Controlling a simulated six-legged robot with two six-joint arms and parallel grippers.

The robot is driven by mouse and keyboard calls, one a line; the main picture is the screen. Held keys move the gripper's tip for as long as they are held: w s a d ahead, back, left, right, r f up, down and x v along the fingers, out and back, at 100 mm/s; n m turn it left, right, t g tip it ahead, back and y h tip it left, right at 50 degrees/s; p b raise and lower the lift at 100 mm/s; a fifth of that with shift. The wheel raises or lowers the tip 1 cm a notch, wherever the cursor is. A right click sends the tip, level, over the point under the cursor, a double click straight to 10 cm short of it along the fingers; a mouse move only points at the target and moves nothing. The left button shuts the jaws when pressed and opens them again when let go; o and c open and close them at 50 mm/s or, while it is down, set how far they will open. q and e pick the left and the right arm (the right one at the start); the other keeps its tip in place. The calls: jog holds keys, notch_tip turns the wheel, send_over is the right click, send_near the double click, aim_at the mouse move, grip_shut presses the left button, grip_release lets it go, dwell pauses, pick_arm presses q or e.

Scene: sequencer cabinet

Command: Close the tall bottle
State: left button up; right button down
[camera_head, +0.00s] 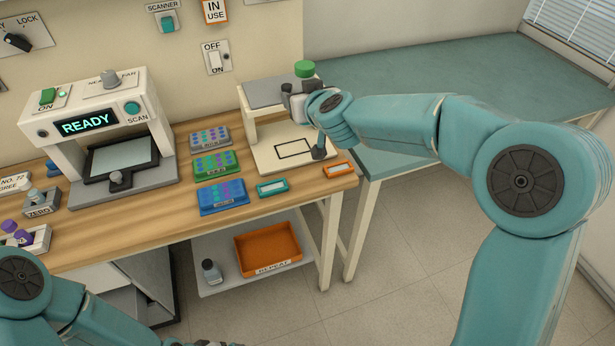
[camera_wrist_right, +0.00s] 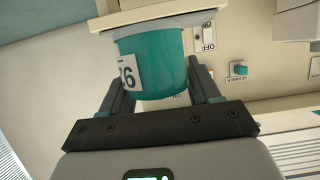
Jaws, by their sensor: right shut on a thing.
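My right gripper (camera_head: 301,92) is at the raised top of the white stand at the back right of the bench. In the right wrist view its jaws (camera_wrist_right: 160,95) are shut on a teal cylinder (camera_wrist_right: 158,62) with a white number label. A green round top (camera_head: 305,68) shows just above the gripper in the head view. I cannot tell whether this is the bottle's cap or its body; the gripper hides what is below it. Only a sliver of my left gripper (camera_head: 217,344) shows at the bottom edge.
The white stand (camera_head: 265,150) has a marked rectangle on its base. Several coloured racks (camera_head: 222,196) lie left of it. The READY machine (camera_head: 105,125) stands further left. An orange tray (camera_head: 268,247) is on the lower shelf. The teal side table (camera_head: 430,75) is clear.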

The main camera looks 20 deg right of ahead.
notch_tip(320, 180, down, 16)
jog(key=b, duration=0.7)
jog(key=shift+r, duration=0.1)
jog(key=shift+d, duration=0.1)
notch_tip(320, 180, down, 4)
jog(key=shift+w+f+b, duration=0.1)
jog(key=shift+f+b, duration=0.1)
jog(key=shift+b, duration=0.2)
jog(key=shift+r, duration=0.1)
